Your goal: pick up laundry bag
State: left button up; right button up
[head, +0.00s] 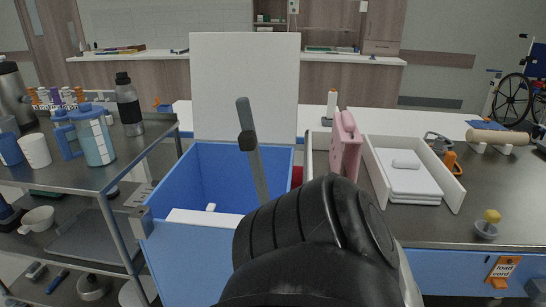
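No item is clearly recognisable as a laundry bag. A blue bin (216,172) stands open in the middle, its white lid (244,90) upright at the back. Something white and flat (204,217) shows inside near its front. A pink, upright, soft-looking item (346,143) stands right of the bin; its lower part is hidden behind my black arm. That arm rises from the bottom centre and covers the bin's right front. A slim grey bar with a dark joint rises beside it, in front of the bin. My gripper fingers cannot be made out clearly; no arm enters from the left.
A grey cart (90,176) with bottles and cups stands left, close to the bin. The dark counter (430,228) at right holds a white tray (455,193) of folded white cloth, orange-handled tools (450,161) and a beige roll (498,137). A wheelchair (515,97) is far right.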

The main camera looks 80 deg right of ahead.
aim_at(411, 183)
jog(key=k, duration=1.45)
jog(key=z, duration=0.15)
